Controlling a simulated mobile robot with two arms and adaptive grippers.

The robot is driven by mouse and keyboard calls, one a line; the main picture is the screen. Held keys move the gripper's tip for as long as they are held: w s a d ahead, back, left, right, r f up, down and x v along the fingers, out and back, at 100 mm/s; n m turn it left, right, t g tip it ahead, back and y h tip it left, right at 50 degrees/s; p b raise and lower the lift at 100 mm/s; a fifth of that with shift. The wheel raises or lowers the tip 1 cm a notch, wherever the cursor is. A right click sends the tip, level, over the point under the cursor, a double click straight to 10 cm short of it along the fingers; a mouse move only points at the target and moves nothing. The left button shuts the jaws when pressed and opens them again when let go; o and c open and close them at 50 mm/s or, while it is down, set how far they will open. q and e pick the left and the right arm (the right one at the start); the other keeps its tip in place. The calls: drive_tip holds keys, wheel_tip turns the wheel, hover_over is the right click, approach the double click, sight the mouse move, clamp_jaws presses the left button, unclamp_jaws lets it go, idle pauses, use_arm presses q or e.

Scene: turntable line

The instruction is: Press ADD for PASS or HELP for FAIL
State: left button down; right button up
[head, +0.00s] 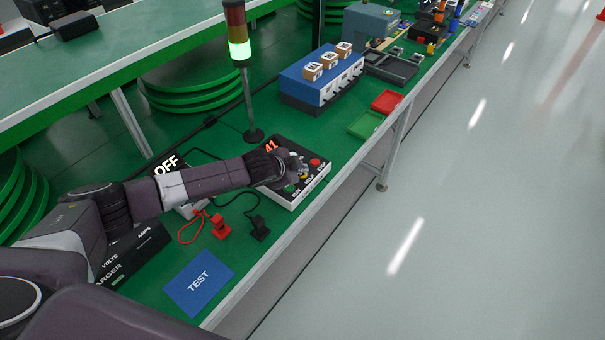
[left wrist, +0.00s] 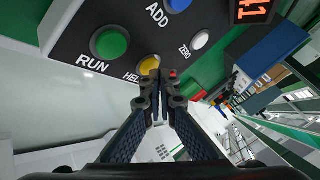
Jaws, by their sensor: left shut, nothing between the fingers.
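A control box (head: 320,181) with a dark top stands on the green bench. Its red display (head: 271,147) seems to read 41. In the left wrist view are the blue ADD button (left wrist: 178,5), the white ZERO button (left wrist: 200,39), the green RUN button (left wrist: 109,42) and the yellow HELP button (left wrist: 149,65), partly hidden by my fingertips. My left gripper (head: 296,170) is over the box; in the left wrist view its fingertips (left wrist: 160,82) are together and empty, at the HELP button. I cannot tell whether they touch it. My right gripper is out of view.
A signal tower (head: 237,35) glows green behind the box. A blue TEST mat (head: 199,283), red clip (head: 220,228) and black clip (head: 260,228) lie nearer. A blue unit (head: 310,90) with boxes and red and green trays (head: 386,101) stand beyond. Open floor lies right.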

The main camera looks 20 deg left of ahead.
use_arm(q)
drive_tip(key=shift+f, duration=0.35)
drive_tip(key=shift+r, duration=0.1)
idle(0.4)
drive_tip(key=shift+r+p, duration=0.75)
drive_tip(key=shift+p, duration=0.05)
wheel_tip(320, 180, up, 5)
drive_tip(key=p, duration=0.5)
idle(0.5)
